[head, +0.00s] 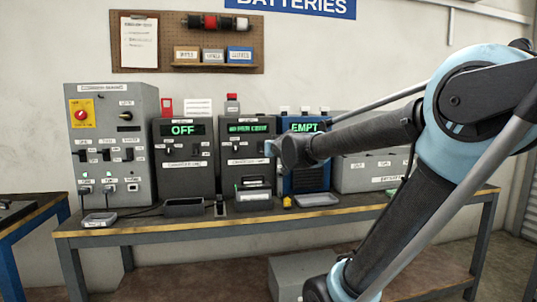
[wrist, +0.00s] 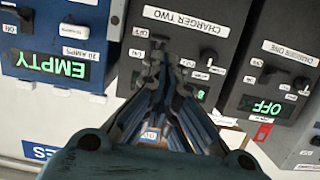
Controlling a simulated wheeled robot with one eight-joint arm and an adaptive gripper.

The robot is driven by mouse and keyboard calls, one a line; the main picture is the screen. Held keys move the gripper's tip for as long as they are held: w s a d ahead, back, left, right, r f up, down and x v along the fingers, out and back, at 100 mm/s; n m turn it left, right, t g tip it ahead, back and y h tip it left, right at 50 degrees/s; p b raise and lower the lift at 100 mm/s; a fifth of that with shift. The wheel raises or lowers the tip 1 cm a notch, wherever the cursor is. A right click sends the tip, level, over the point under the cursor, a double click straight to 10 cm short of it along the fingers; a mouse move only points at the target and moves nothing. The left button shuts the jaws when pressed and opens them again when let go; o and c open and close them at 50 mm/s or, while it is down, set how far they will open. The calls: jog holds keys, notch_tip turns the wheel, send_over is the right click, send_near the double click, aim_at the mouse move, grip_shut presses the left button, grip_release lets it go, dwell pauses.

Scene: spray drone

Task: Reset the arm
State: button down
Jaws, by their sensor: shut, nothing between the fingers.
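My arm reaches in from the right in the head view, and my gripper (head: 270,148) is at its end in front of the middle charger. In the wrist view my gripper (wrist: 165,72) is shut and empty, with its fingertips near the front of the box labelled CHARGER TWO (wrist: 212,30). I cannot tell whether the fingertips touch that box. The gripper hides part of its panel and green display.
Charger one (head: 183,150) reads OFF. A blue unit (head: 300,178) reads EMPTY, partly behind my arm. A grey switch cabinet (head: 112,145) stands left. Trays and small items lie along the front of the bench (head: 250,219). A grey box (head: 298,272) is below.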

jog(key=shift+s, duration=0.15)
jog(key=s+d+f+m+g+h, duration=0.25)
jog(key=s+d+f+g, duration=0.25)
jog(key=s+d+f, duration=0.8)
jog(key=s+f+g, duration=0.8)
jog(key=s+f, duration=1)
jog(key=s, duration=0.2)
jog(key=shift+s+d+n, duration=0.2)
jog(key=shift+n, duration=0.15)
jog(key=shift+w+f, duration=0.1)
jog(key=shift+f, duration=0.05)
jog(key=shift+w+f, duration=0.15)
jog(key=shift+w, duration=0.2)
